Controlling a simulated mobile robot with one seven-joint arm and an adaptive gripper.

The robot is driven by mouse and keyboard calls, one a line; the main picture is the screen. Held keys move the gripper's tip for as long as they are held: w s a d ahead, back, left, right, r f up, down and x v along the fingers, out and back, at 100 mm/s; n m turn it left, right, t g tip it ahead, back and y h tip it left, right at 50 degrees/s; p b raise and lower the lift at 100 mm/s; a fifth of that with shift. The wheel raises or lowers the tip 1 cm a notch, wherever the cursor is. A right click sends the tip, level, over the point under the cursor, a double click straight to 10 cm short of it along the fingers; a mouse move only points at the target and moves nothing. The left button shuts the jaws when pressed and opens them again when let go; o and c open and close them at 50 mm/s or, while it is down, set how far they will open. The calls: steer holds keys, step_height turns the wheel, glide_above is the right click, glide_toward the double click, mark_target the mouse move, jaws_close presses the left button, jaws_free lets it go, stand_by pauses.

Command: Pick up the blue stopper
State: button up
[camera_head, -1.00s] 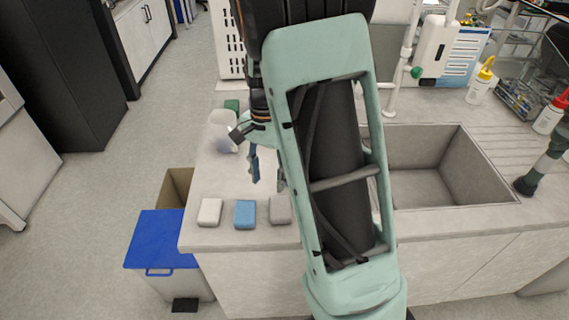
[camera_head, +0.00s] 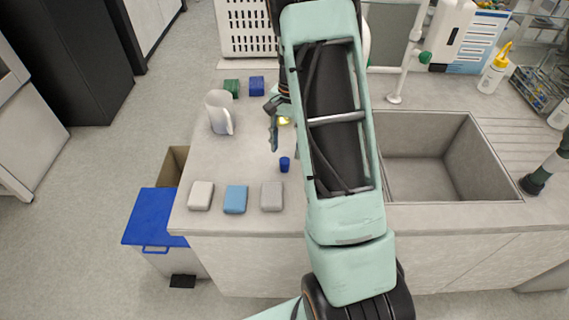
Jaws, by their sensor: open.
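A small dark blue stopper (camera_head: 284,164) stands on the light countertop, just left of my arm. My gripper (camera_head: 281,138) is beyond the stopper and partly hidden behind my arm. One finger shows at its left, pointing down. The gripper is open, and nothing shows between its fingers. A small yellow object shows beside the finger. The stopper appears apart from the gripper.
White, blue and grey sponges line the front counter edge, the blue one (camera_head: 236,199) in the middle. A translucent beaker (camera_head: 219,112) stands left of my gripper. Green and dark blue blocks lie behind. The sink (camera_head: 430,165) is at right, a blue-lidded bin (camera_head: 160,217) at left.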

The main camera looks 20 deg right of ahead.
mark_target(285, 160)
steer(key=f, duration=0.2)
steer(key=s+a+f+p, duration=0.1)
steer(key=f, duration=0.1)
steer(key=shift+f, duration=0.65)
steer(key=c, duration=0.9)
